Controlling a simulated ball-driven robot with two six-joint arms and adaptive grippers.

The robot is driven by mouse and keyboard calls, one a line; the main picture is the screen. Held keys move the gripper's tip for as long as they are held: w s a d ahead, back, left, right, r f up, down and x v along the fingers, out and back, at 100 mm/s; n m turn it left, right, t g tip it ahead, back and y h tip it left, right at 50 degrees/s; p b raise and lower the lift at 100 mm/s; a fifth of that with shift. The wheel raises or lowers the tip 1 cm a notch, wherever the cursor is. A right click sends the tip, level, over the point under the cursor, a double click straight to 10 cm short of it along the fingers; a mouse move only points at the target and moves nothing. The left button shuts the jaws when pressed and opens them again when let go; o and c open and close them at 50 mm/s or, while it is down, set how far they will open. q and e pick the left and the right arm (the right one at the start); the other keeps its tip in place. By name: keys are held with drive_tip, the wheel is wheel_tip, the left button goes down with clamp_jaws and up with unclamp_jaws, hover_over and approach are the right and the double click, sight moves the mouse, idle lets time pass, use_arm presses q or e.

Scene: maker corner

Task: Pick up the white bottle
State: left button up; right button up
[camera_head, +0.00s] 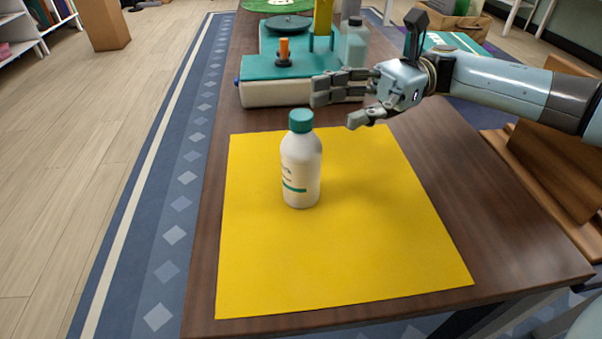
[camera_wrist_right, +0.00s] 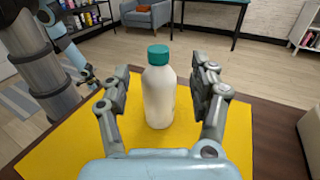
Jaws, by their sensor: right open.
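The white bottle (camera_head: 301,170) with a teal cap stands upright on a yellow mat (camera_head: 350,270) on the wooden table. A label with a teal stripe shows on its side. My right gripper (camera_head: 330,105) is open and reaches in from the right, beyond and to the right of the bottle. In the right wrist view the bottle (camera_wrist_right: 159,95) stands ahead between the two open fingers (camera_wrist_right: 162,85), with a gap on each side. The fingers do not appear to touch it. My left gripper does not show in the head view.
A teal-topped machine (camera_head: 278,90) with an orange knob stands behind the mat. A translucent bottle (camera_head: 354,45) stands at its right end. A wooden bench (camera_head: 545,185) is right of the table (camera_head: 490,235). The mat is clear around the white bottle.

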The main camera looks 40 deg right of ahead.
drive_tip(key=b, duration=0.5)
approach(284, 172)
drive_tip(key=shift+a+r, duration=0.25)
drive_tip(key=shift+a, duration=0.1)
drive_tip(key=a, duration=0.4)
drive_tip(key=shift+w+a, duration=0.2)
drive_tip(key=shift+a, duration=0.2)
drive_tip(key=a, duration=0.6)
drive_tip(key=shift+w+f, duration=0.15)
drive_tip(key=shift+w, duration=0.2)
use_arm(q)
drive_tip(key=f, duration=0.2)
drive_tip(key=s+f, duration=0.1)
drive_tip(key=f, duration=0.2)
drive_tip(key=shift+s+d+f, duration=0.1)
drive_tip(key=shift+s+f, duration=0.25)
use_arm(e)
clamp_jaws()
